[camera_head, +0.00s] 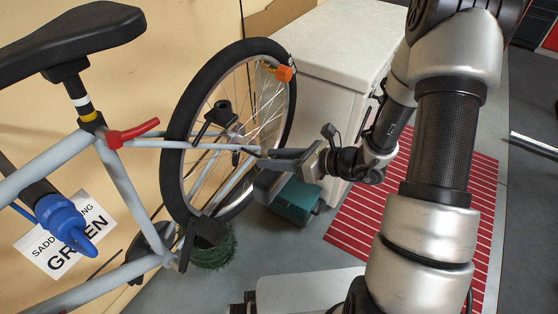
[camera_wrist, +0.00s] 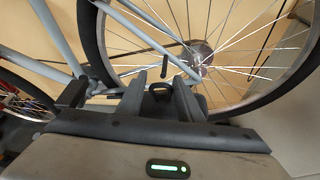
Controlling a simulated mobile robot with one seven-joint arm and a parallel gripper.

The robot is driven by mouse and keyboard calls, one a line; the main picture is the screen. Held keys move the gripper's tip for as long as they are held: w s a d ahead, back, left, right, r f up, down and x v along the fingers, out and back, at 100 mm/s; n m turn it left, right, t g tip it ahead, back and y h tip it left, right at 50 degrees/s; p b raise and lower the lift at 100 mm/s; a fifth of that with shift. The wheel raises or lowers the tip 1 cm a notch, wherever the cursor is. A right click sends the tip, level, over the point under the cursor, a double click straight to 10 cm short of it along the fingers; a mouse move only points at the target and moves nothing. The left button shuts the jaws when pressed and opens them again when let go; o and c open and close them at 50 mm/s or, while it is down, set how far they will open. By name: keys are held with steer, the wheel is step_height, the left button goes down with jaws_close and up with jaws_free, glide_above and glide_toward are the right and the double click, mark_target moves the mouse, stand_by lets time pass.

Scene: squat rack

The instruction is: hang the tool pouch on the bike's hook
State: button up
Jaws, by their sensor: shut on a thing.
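My gripper (camera_head: 262,172) reaches left toward the bike's rear wheel (camera_head: 183,160). It is shut on a dark piece with a ring-shaped top, which shows between the fingers in the wrist view (camera_wrist: 160,91). I take this piece to be the tool pouch; most of it is hidden by the fingers and gripper body. A black hook-like part (camera_head: 207,128) shows near the wheel's hub, left of and above the fingertips. A similar dark upright part (camera_wrist: 165,66) stands just beyond the ring in the wrist view. I cannot tell whether the ring and this part touch.
The grey bike frame (camera_head: 120,172) with a black saddle (camera_head: 75,35) and a blue object (camera_head: 65,220) fills the left. A white cabinet (camera_head: 338,55) stands behind my arm. A teal box (camera_head: 296,202) sits on the floor beside a red striped mat (camera_head: 365,235).

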mark_target(251, 152)
steer(key=shift+w+a+f+b, duration=0.1)
steer(key=shift+w+a+b, duration=0.05)
steer(key=shift+w+a, duration=0.85)
steer(key=shift+w+a+f+b, duration=0.15)
steer(key=shift+w+a, duration=0.55)
steer(key=shift+a, duration=0.55)
steer(key=shift+w+a+f+b, duration=0.4)
steer(key=shift+b, duration=0.15)
steer(key=o, duration=1)
steer(key=shift+o, duration=0.2)
